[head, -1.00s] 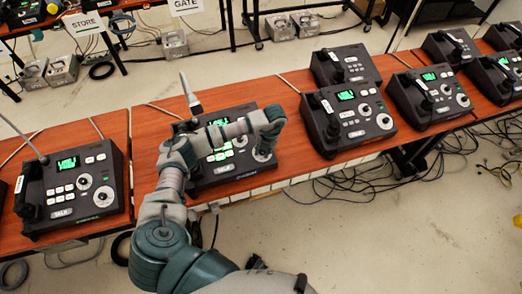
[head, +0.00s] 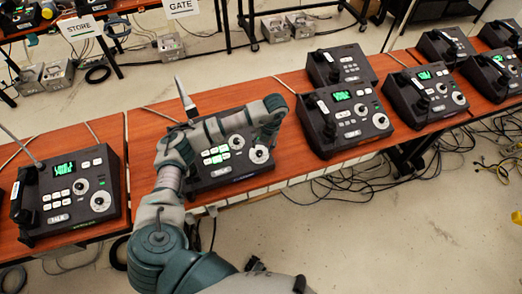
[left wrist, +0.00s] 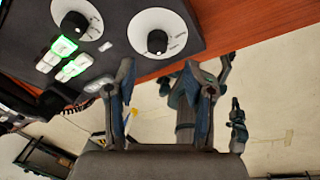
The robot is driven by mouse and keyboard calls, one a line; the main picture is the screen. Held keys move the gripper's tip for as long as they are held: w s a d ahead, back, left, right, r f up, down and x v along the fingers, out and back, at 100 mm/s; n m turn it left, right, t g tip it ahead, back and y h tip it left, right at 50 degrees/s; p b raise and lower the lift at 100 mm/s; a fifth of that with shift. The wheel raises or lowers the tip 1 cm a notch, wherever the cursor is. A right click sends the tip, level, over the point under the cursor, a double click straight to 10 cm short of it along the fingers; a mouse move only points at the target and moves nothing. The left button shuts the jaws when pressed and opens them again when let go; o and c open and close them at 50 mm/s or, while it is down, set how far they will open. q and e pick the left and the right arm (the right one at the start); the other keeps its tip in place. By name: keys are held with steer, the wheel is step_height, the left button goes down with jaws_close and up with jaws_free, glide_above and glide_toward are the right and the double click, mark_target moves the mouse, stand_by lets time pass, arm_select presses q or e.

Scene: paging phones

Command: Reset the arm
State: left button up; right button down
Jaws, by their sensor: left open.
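My forearm hides part of the phone. My right gripper cannot be made out.
Another phone (head: 75,195) sits left on the wooden table (head: 150,121). More phones (head: 345,115) (head: 428,95) stand to the right. Loose cables (head: 350,185) lie on the floor beneath. STORE (head: 80,27) and GATE (head: 182,8) signs hang on racks behind.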

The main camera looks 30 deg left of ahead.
arm_select(q)
steer(key=shift+w+d+r, duration=0.1)
steer(key=shift+d+r, duration=0.1)
steer(key=shift+r, duration=0.35)
steer(key=shift+d+r, duration=0.2)
steer(key=shift+r, duration=0.3)
